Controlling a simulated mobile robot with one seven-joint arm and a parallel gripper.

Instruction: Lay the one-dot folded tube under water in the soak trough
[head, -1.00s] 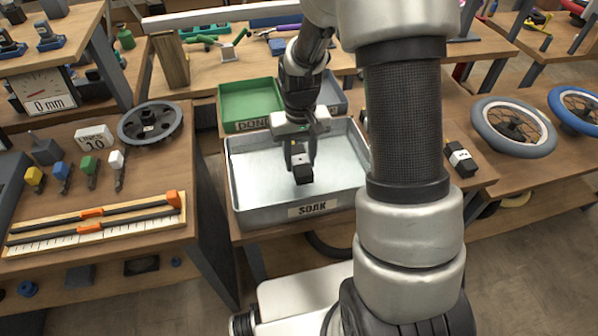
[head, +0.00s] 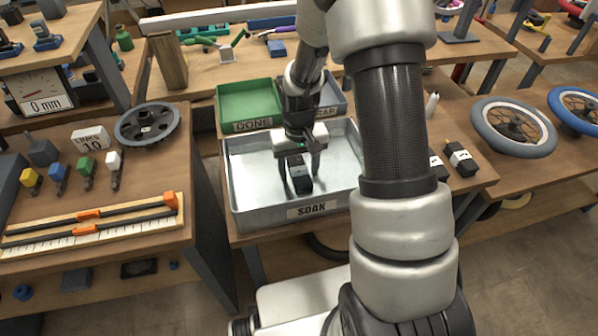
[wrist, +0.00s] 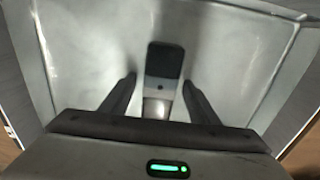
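The one-dot folded tube (head: 300,181) is black with a pale band. It is inside the grey metal soak trough (head: 313,210), low near the front middle. In the wrist view the tube (wrist: 164,62) shows one small dark dot on its band. My gripper (head: 299,165) is just above the tube with its fingers spread to either side. The wrist view shows a gap between the tube and each finger of my gripper (wrist: 160,95). The water surface is hard to make out, so I cannot tell how deep the tube sits.
A green bin labelled DONE (head: 250,103) and a grey bin (head: 333,100) stand behind the trough. Two more black tubes with pale bands lie right of the trough, one (head: 461,158) clear and one partly behind my arm. The left bench (head: 150,205) is close to the trough.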

